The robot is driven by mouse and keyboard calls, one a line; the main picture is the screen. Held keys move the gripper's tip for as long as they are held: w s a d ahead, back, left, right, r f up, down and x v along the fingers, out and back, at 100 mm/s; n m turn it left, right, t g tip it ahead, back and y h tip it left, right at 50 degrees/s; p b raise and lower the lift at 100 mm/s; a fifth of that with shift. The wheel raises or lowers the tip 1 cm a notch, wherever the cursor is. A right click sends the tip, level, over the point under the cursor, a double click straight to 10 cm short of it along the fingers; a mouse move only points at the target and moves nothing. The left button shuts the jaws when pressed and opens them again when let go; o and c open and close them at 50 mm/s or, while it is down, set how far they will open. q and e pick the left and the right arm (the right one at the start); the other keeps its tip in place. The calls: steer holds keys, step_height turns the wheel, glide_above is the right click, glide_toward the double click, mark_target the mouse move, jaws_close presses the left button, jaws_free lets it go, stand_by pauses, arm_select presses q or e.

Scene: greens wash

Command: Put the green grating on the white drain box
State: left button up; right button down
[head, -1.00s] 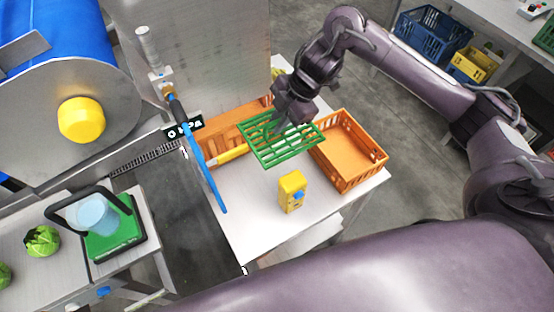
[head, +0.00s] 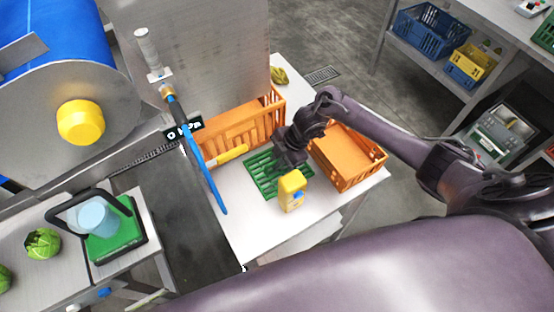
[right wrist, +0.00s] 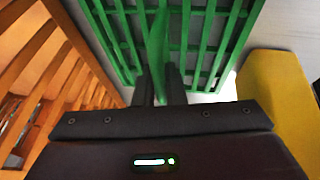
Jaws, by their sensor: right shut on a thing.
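The green grating (head: 259,178) is low over the white tabletop, between the orange crates and behind the yellow bottle. My right gripper (head: 288,166) is above its right part and hides some of it. In the right wrist view, the gripper's fingers (right wrist: 160,86) are shut on an upright green piece of the grating (right wrist: 205,28). Whether the grating touches the surface under it, I cannot tell. I cannot make out a separate white drain box; white shows under and around the grating. My left gripper is not in view.
A yellow bottle (head: 291,192) stands close in front of the grating. Orange crates stand behind (head: 243,124) and to the right (head: 350,158). A blue hose (head: 203,170) hangs at the left. The white tabletop (head: 250,228) is clear at the front.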

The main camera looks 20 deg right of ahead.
steer(key=shift+f, duration=0.25)
steer(key=c, duration=1.5)
jaws_free()
